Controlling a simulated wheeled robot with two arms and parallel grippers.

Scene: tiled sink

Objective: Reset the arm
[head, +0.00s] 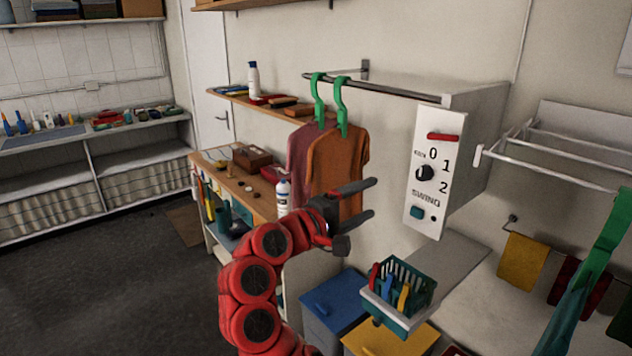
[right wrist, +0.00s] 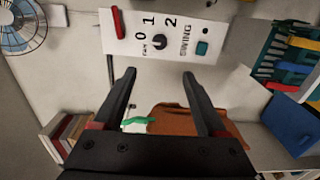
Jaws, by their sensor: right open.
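My right gripper (head: 370,198) is at the middle of the head view, on the end of my red arm. Its two dark fingers are apart with nothing between them, pointing right towards the white control panel (head: 423,222). In the right wrist view the open fingers (right wrist: 158,75) point at the panel (right wrist: 205,58). The panel has a dark knob (head: 425,173), a red bar (head: 443,137), a teal button (head: 417,212), the marks 0, 1, 2 and the word SWING. The gripper is apart from the panel. My left gripper is not in view.
Orange (head: 336,163) and maroon shirts hang on green hangers from a rail, behind my gripper. A teal basket (head: 416,289) of colored pegs is below the panel, above blue (head: 332,306) and yellow bins. A white drying rack (head: 560,150) is at right. Floor at left is clear.

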